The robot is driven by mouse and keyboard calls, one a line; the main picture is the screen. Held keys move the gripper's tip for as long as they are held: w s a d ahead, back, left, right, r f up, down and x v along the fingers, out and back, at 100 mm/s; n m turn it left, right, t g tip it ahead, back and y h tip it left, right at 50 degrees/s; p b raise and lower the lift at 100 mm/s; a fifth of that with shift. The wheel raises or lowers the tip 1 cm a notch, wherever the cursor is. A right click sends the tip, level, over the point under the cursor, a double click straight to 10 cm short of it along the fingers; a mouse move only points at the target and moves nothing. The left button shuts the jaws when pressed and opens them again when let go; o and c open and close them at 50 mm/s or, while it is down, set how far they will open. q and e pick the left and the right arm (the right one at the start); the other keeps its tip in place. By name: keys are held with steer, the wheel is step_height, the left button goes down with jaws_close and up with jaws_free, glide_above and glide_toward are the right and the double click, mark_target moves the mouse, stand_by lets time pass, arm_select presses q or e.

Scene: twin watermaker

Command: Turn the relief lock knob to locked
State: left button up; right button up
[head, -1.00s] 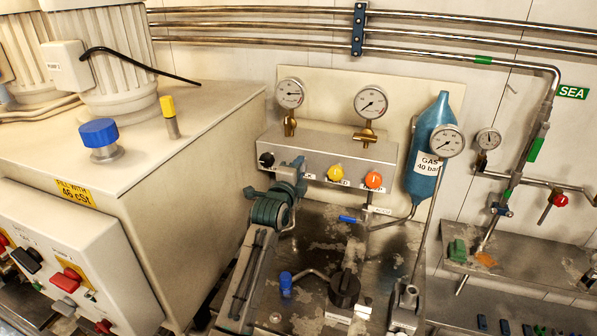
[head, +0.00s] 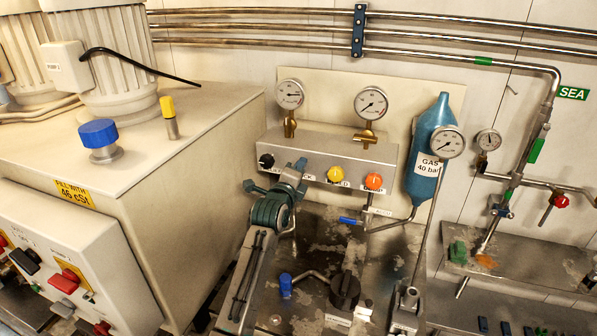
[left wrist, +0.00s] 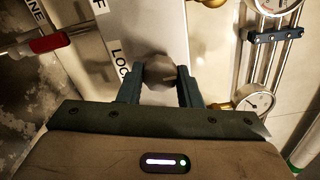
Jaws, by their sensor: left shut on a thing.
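The relief lock knob (left wrist: 160,70) is a dark grey round knob on the pale panel face in the left wrist view, beside a label of which "F" and "LOC" show. My left gripper (left wrist: 159,88) has one finger on each side of the knob and is shut on it. The knob's pointing direction cannot be told. My right gripper is in neither view now.
A black knob (head: 266,160) sits left of my gripper; yellow (head: 335,174) and orange (head: 374,181) knobs sit right of it. Gauges (head: 290,94) stand above the block. A blue lever (head: 350,220) and a black knob (head: 344,290) are below. A blue cylinder (head: 431,150) stands right.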

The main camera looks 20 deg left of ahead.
arm_select(q)
steer(key=o, duration=1)
steer(key=shift+c, duration=0.2)
steer(key=shift+s+f, duration=0.1)
steer(key=s+b, duration=0.3)
steer(key=s, duration=0.7)
steer(key=shift+s+a+b, duration=0.15)
steer(key=shift+s+b, duration=0.15)
